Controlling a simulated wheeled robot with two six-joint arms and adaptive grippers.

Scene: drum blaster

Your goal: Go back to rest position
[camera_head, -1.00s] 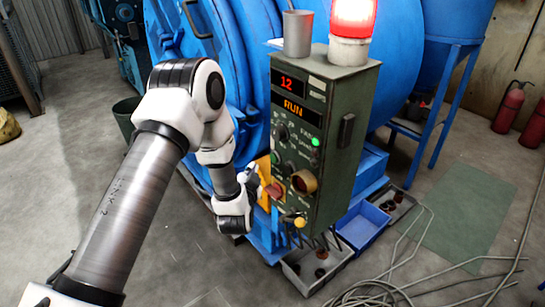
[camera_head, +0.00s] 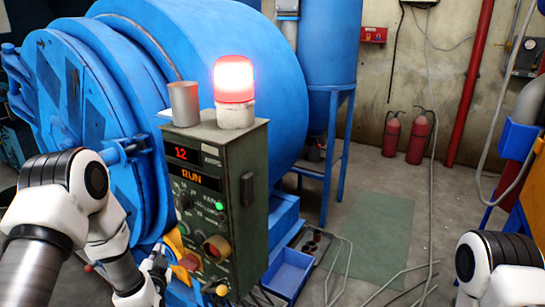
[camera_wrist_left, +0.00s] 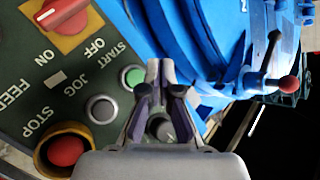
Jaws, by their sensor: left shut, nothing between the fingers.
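My left gripper (camera_head: 157,263) is shut and empty in the head view, close to the lower left side of the green control box (camera_head: 253,185). In the left wrist view the closed fingertips (camera_wrist_left: 160,65) show in front of the panel, beside the green START button (camera_wrist_left: 132,76). The grey JOG button (camera_wrist_left: 102,109) and the red STOP button (camera_wrist_left: 66,152) lie to their left. I cannot tell whether the fingertips touch anything. My right arm (camera_head: 500,268) shows at the lower right; its gripper is out of view.
The box display (camera_head: 191,178) reads 12 and RUN. A lit red beacon (camera_head: 234,82) and a metal cup (camera_head: 183,103) stand on the box. The blue drum machine (camera_head: 215,50) is behind. Cables (camera_head: 345,265) and a blue bin (camera_head: 288,272) lie on the floor.

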